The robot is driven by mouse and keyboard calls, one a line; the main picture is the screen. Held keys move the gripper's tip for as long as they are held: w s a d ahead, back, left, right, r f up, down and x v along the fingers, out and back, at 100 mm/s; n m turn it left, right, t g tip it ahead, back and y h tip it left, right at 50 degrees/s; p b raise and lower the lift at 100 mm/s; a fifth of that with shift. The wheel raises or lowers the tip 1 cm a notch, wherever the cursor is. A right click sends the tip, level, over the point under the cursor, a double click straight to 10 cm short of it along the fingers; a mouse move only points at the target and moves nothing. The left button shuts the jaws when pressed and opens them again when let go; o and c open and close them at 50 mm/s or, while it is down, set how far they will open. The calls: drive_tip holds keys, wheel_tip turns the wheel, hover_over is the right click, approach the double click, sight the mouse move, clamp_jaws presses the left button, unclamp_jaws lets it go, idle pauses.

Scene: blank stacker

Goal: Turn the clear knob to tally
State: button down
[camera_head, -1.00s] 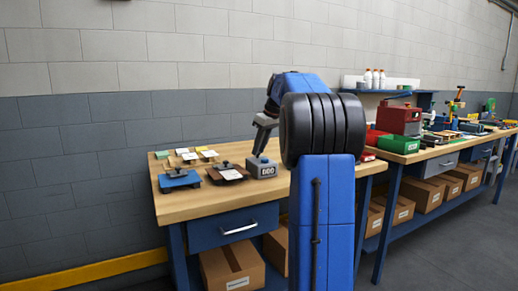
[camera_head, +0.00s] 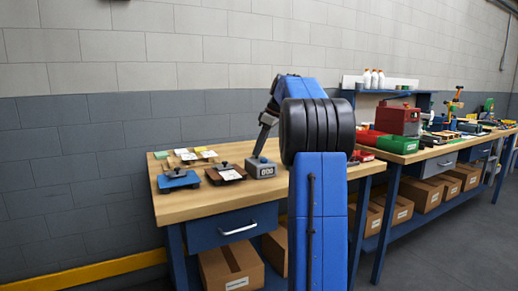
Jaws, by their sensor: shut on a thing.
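A small grey tally counter (camera_head: 262,169) with a dark number window on its front stands on the wooden workbench (camera_head: 225,207), right of the other small devices. My gripper (camera_head: 258,154) reaches down to the top of the counter and is shut at the place of its knob. The knob is hidden by the gripper and too small to make out. The digits in the window are too small to read surely.
A blue-based device (camera_head: 179,181) and a brown-based device (camera_head: 226,174) sit left of the counter. Several small cards or plates lie behind them. A second bench with a red machine (camera_head: 398,121) and a green bin (camera_head: 396,144) stands to the right. The bench's front strip is clear.

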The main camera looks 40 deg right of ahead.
drive_tip(key=c, duration=1.5)
unclamp_jaws()
drive_tip(key=shift+c, duration=0.2)
drive_tip(key=v, duration=1.7)
drive_tip(key=shift+r, duration=0.2)
drive_tip(key=shift+s, duration=0.1)
drive_tip(key=s+a+f+m+h, duration=0.15)
drive_tip(key=s+a+f, duration=0.3)
drive_tip(key=a, duration=0.85)
drive_tip(key=s+a+f+m, duration=0.2)
drive_tip(key=s+a+f, duration=0.3)
drive_tip(key=a, duration=0.8)
drive_tip(key=s+a+f+m, duration=0.1)
drive_tip(key=s+a+f, duration=0.3)
drive_tip(key=s+f, duration=0.3)
drive_tip(key=s+a+f+m, duration=0.1)
drive_tip(key=s+a+f, duration=0.4)
drive_tip(key=f, duration=0.7)
drive_tip(key=s+a+f+m+t, duration=0.1)
drive_tip(key=s+a+f, duration=0.4)
drive_tip(key=s+f, duration=0.4)
drive_tip(key=shift+a+f+h, duration=0.2)
drive_tip(key=shift+f+h, duration=0.25)
